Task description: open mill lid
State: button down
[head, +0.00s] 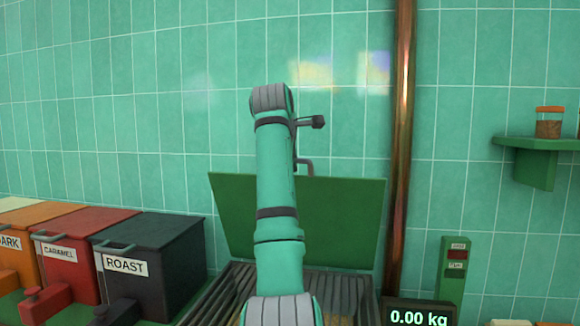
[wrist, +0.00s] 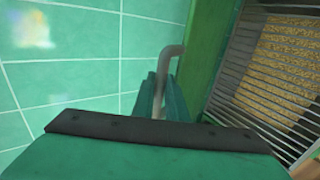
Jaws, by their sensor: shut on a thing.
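The green mill lid (head: 342,222) stands raised, tilted back toward the tiled wall, behind the mill's slatted opening (head: 345,295). In the wrist view the lid (wrist: 208,45) shows nearly edge-on. Its grey bent handle (head: 306,163) stands at the top edge and also shows in the wrist view (wrist: 172,52). My gripper (wrist: 161,90) has its two green fingers closed around the handle. In the head view my arm hides the gripper and the middle of the lid. Golden grain (wrist: 285,65) shows inside the open mill.
A dark ROAST bin (head: 150,260), a red CARAMEL bin (head: 85,250) and an orange bin (head: 35,240) stand at left. A copper pipe (head: 402,140) rises just right of the lid. A scale display (head: 418,317) reads 0.00 kg. A green shelf (head: 535,145) holds a jar (head: 549,122).

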jog(key=shift+w+d, duration=0.2)
jog(key=shift+w, duration=0.05)
jog(key=shift+f, duration=0.1)
jog(key=c, duration=1.8)
grip_release()
jog(key=shift+w+a, duration=0.1)
jog(key=v, duration=1.1)
jog(key=shift+w, duration=0.15)
